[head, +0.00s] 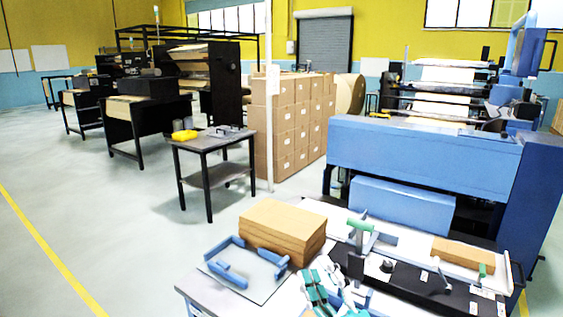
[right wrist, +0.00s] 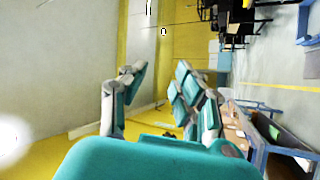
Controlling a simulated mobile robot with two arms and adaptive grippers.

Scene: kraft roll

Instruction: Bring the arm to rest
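My right gripper (head: 325,282) shows at the bottom of the head view, over the near edge of the worktable. In the right wrist view its teal-and-grey fingers (right wrist: 160,88) stand apart with nothing between them. It is open and empty. The wrist view looks sideways across the hall, and no object is close in front of the fingers. I cannot make out my left gripper in either view.
The worktable (head: 190,289) holds a brown stack (head: 283,226), a blue corner frame (head: 232,277), a black fixture (head: 420,284) with green handles, and a brown block (head: 462,253). A blue machine (head: 420,155) stands behind. The floor at left is clear.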

